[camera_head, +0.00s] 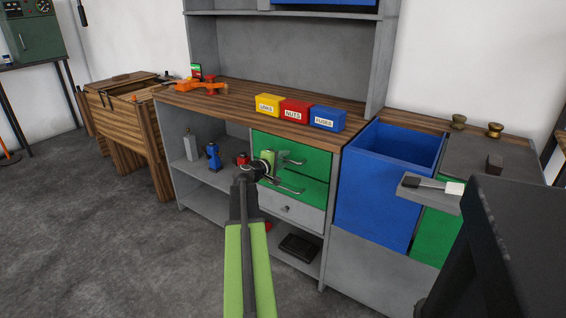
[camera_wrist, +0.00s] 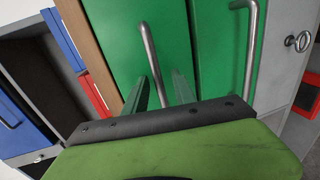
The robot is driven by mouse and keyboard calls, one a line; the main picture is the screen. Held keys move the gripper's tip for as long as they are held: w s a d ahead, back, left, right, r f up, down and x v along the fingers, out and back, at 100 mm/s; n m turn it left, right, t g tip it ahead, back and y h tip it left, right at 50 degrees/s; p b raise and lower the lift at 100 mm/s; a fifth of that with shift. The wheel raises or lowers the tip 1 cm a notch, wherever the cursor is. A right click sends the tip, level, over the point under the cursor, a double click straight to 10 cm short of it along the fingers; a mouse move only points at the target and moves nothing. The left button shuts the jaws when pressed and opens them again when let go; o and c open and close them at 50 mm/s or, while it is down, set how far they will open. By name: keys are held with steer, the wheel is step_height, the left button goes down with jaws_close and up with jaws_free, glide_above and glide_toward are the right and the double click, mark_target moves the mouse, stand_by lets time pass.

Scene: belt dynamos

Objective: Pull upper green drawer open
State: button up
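The upper green drawer (camera_head: 310,157) sits under the wooden worktop and looks shut, with a metal bar handle (camera_head: 293,161) on its front. In the wrist view the upper green drawer (camera_wrist: 120,25) is seen sideways, with its handle (camera_wrist: 149,52) running down between my fingers. My gripper (camera_wrist: 162,92) is open, its two fingers apart on either side of the handle, with gaps visible. In the head view my gripper (camera_head: 266,169) is in front of the drawers' left part. The lower green drawer (camera_head: 311,190) is directly below, with a similar handle (camera_wrist: 251,45).
Yellow (camera_head: 268,104), red (camera_head: 295,111) and blue (camera_head: 327,118) boxes stand on the worktop. A large blue open drawer (camera_head: 380,185) is to the right. Open floor lies at left.

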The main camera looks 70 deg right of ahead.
jaws_close()
stand_by(1.3)
